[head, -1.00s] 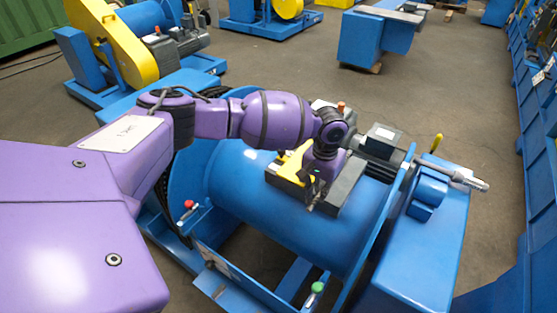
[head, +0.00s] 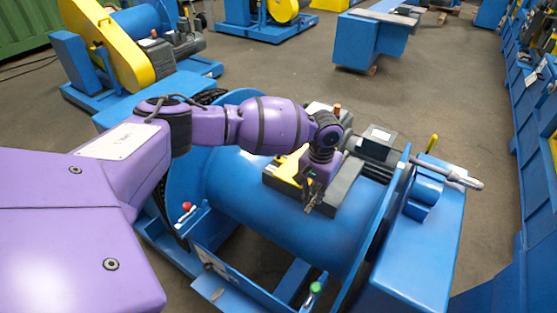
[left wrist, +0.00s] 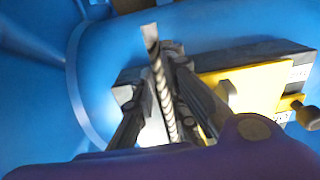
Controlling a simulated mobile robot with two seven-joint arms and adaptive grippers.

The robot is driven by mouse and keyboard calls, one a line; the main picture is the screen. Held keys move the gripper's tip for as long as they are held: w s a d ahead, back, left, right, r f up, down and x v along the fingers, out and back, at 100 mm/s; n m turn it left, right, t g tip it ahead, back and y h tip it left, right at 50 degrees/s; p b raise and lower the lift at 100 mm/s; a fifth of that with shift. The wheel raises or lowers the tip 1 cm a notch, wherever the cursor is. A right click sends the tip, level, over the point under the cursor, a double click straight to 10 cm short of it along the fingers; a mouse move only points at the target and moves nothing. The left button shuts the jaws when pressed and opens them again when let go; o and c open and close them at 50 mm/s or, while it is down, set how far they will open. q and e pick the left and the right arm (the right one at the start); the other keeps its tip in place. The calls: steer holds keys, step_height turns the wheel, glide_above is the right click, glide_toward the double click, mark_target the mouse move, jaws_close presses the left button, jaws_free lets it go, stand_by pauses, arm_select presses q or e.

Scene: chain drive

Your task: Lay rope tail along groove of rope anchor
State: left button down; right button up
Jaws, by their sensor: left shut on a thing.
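My left gripper (head: 308,208) hangs over the blue drum and points down beside the rope anchor. The left wrist view shows my left gripper (left wrist: 160,75) shut on the rope tail (left wrist: 163,92), a grey twisted strand that runs between the fingers, its cut end sticking out past them. The rope anchor (head: 348,192) is a dark grey block on the drum with a yellow part (head: 287,168) at its left. In the left wrist view the anchor (left wrist: 245,56) lies behind and right of the fingers. The groove is hard to make out, and I cannot tell whether the rope touches it. My right gripper is out of view.
The blue drum (head: 262,205) lies between end flanges in a blue frame. A red knob (head: 187,206) and a green knob (head: 316,287) stand at the frame. A yellow lever (head: 432,143) and a metal shaft (head: 461,178) are at the right. Open floor (head: 275,62) lies behind.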

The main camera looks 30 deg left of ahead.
arm_select(q)
steer(key=shift+s+f, duration=0.3)
steer(key=shift+f, duration=0.25)
steer(key=shift+s+f, duration=0.25)
steer(key=shift+f, duration=0.3)
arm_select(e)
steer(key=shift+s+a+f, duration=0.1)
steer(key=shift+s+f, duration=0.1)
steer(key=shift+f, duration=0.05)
arm_select(q)
steer(key=c, duration=1.7)
jaws_free()
steer(key=shift+d, duration=0.1)
steer(key=shift+w+f, duration=0.2)
steer(key=shift+w, duration=0.1)
steer(key=shift+r, duration=0.15)
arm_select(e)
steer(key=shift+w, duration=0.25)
arm_select(q)
steer(key=shift+r, duration=0.2)
steer(key=shift+w+r, duration=0.1)
steer(key=shift+r, duration=0.05)
